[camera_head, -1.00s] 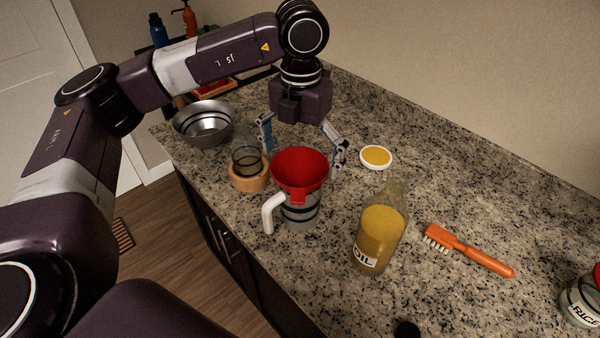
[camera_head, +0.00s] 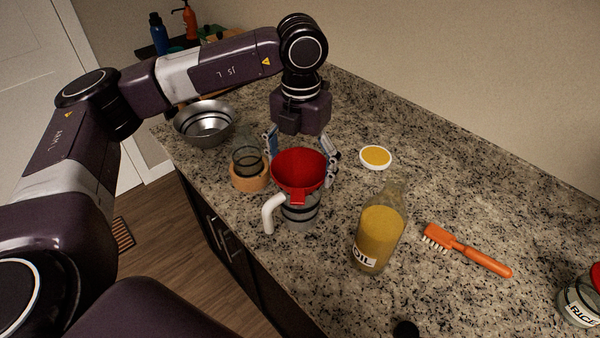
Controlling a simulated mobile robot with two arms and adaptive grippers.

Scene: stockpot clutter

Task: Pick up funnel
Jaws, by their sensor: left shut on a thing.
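The red funnel (camera_head: 299,169) sits in the mouth of a clear jug (camera_head: 300,211) with a white handle, on the granite counter. My left gripper (camera_head: 301,160) reaches down from behind, with one finger on each side of the funnel's wide rim. It is shut on the funnel, and the rim hides parts of the fingertips. The funnel's spout is largely hidden inside the jug. My right gripper is not in view.
A glass jar on a wooden base (camera_head: 249,172) stands close left of the jug. A metal bowl (camera_head: 205,125) is further back left. The counter's front edge is close to the jug.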

